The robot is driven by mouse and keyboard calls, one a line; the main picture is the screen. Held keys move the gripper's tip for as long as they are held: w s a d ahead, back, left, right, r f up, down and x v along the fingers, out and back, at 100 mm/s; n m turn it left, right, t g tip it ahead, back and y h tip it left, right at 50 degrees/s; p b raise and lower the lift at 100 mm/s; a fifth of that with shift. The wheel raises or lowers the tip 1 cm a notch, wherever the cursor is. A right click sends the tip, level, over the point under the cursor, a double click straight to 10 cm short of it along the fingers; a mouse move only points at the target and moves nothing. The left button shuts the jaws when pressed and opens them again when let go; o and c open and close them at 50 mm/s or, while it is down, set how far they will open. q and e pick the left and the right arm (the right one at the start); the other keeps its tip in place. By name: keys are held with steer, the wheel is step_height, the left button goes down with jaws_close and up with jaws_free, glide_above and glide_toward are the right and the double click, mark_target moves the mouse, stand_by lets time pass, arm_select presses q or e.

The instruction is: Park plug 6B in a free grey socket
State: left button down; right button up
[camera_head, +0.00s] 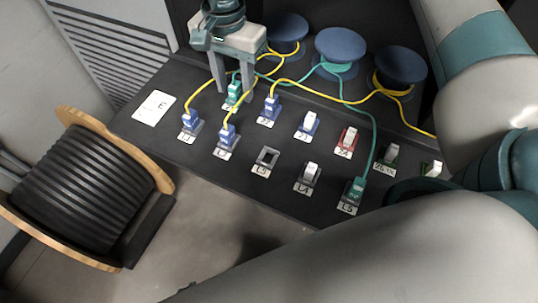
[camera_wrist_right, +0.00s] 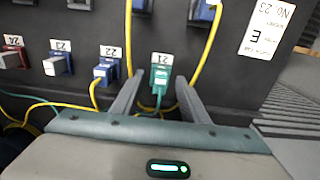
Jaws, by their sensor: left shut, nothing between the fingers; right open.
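A teal plug (camera_head: 234,92) on a teal cable sits in the back-row socket labelled 21; it also shows in the right wrist view (camera_wrist_right: 160,76). Another teal plug (camera_head: 355,190) sits in socket L5 of the front row. I cannot read 6B on either. The grey socket L3 (camera_head: 267,157) is empty. My right gripper (camera_head: 234,88) is open, its fingers on either side of the plug at 21, with gaps to both sides in the right wrist view (camera_wrist_right: 160,92). My left gripper is not in view.
Blue plugs with yellow cables fill L1 (camera_head: 190,119), L2 (camera_head: 227,135) and 22 (camera_head: 269,108). L4 (camera_head: 309,175) holds a pale piece. Cables loop toward blue spools (camera_head: 340,47) behind. A cable drum (camera_head: 80,185) stands left; my arm covers the panel's right.

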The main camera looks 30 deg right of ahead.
mark_target(234, 85)
steer(key=shift+b, duration=0.55)
stand_by(0.8)
jaws_close()
steer(key=shift+r, duration=0.2)
steer(key=shift+r+p, duration=1.1)
steer(key=shift+r, duration=1.7)
